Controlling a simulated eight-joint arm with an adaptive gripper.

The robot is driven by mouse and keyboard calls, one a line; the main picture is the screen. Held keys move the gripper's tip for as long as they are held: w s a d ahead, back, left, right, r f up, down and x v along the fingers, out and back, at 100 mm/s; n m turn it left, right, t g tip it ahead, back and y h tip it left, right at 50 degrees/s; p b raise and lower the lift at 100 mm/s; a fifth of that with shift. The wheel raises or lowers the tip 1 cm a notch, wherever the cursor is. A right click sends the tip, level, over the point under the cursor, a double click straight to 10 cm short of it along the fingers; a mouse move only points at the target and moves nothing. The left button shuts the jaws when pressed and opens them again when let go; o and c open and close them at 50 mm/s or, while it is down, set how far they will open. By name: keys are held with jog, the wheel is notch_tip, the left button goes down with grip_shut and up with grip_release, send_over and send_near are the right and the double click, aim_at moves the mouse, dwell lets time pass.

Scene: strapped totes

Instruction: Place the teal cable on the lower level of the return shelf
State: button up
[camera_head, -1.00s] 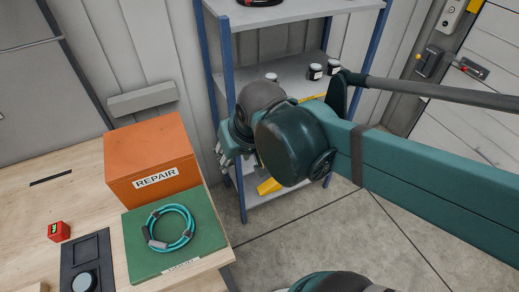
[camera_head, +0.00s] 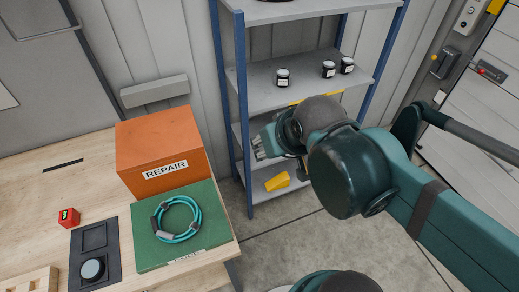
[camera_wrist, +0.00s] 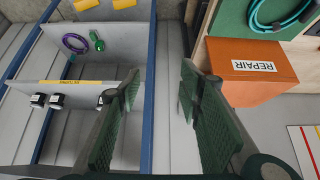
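The teal cable (camera_head: 178,221) lies coiled on a green mat (camera_head: 148,256) on the wooden table; part of it shows at the top right of the wrist view (camera_wrist: 262,27). The shelf (camera_head: 243,120) has blue posts and grey boards, with a yellow-marked edge on the level with the jars. In the wrist view, a purple coil (camera_wrist: 75,43) and a green item (camera_wrist: 97,40) rest on the level below. My gripper (camera_head: 262,150) is in front of the shelf, to the right of the cable and apart from it. Its fingers (camera_wrist: 160,88) are spread and empty.
An orange REPAIR box (camera_head: 160,150) stands behind the mat. Several jars (camera_head: 283,78) stand on the shelf's middle level; a yellow block (camera_head: 277,181) sits low down. Floor is clear right of the table.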

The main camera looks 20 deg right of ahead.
jog(key=shift+a, duration=0.1)
jog(key=n+g+y+p, duration=0.2)
jog(key=n+g+y, duration=0.35)
jog(key=n, duration=0.45)
send_near(165, 232)
jog(key=w, duration=0.1)
jog(key=shift+s+a+f+h, duration=0.25)
jog(key=shift+a+f+h, duration=0.2)
jog(key=shift+a, duration=0.25)
jog(key=shift+f, duration=0.1)
jog(key=shift+x, duration=1.2)
jog(key=shift+a+f, duration=0.1)
jog(key=shift+f, duration=0.1)
